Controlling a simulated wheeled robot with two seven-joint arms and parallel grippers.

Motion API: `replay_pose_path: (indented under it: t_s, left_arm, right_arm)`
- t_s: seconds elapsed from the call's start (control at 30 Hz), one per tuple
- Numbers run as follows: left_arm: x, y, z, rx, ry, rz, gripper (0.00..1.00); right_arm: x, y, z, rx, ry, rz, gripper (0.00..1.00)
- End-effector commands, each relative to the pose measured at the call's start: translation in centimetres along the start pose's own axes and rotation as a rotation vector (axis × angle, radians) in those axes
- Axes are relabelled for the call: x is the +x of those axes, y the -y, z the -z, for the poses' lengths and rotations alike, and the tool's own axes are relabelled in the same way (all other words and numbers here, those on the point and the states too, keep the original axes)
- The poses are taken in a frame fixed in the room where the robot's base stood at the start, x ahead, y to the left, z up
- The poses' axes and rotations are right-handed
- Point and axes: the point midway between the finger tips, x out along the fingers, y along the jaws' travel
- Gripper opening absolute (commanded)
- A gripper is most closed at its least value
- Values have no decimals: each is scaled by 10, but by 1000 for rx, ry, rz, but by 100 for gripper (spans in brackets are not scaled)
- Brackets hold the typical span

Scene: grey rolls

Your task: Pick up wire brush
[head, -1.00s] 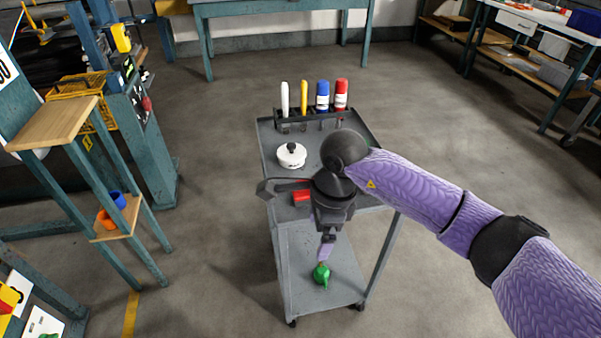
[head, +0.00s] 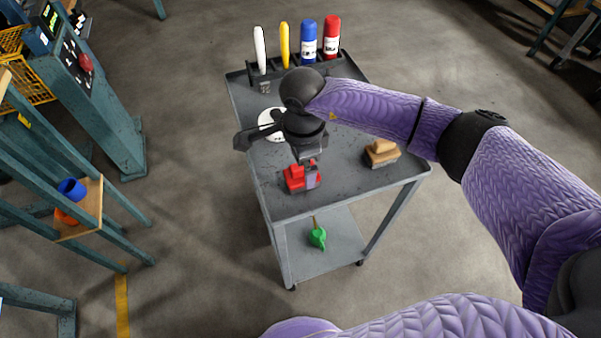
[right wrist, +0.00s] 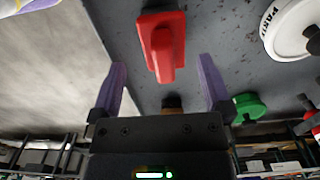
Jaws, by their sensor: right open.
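A tan wooden block with a grey underside, which looks like the wire brush (head: 381,153), lies on the cart top at the right. A red block with a raised grip (head: 294,178) is near the cart's front-left edge. My right gripper (head: 308,178) is at the red block, fingers pointing down. In the right wrist view the red block (right wrist: 165,45) shows ahead, between the open purple fingers of the gripper (right wrist: 161,64), with a gap on each side. Whether they overlap it in depth is unclear. My left gripper is out of view.
The grey cart (head: 345,190) has a back rack with a white handle (head: 260,50), a yellow handle (head: 284,45), a blue can (head: 308,42) and a red can (head: 332,38). A white round container (head: 268,124) is partly hidden.

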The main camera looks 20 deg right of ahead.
Motion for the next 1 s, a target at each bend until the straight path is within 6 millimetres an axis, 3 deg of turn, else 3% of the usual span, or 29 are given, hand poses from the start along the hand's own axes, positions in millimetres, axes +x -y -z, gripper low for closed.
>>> replay_pose_path:
  t_s: [0.1,0.2,0.4,0.83,0.87,1.0]
  left_arm:
    - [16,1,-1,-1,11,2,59]
    - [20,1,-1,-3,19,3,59]
    - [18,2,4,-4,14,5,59]
    - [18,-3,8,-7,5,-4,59]
    - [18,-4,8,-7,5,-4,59]
    - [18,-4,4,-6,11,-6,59]
  right_arm:
    - [29,4,0,2,1,-5,100]
    - [43,4,0,0,1,-2,100]
    - [41,4,0,0,1,1,98]
    - [41,4,1,0,1,1,7]
    - [41,4,1,0,1,1,3]
    - [41,4,1,0,1,1,3]
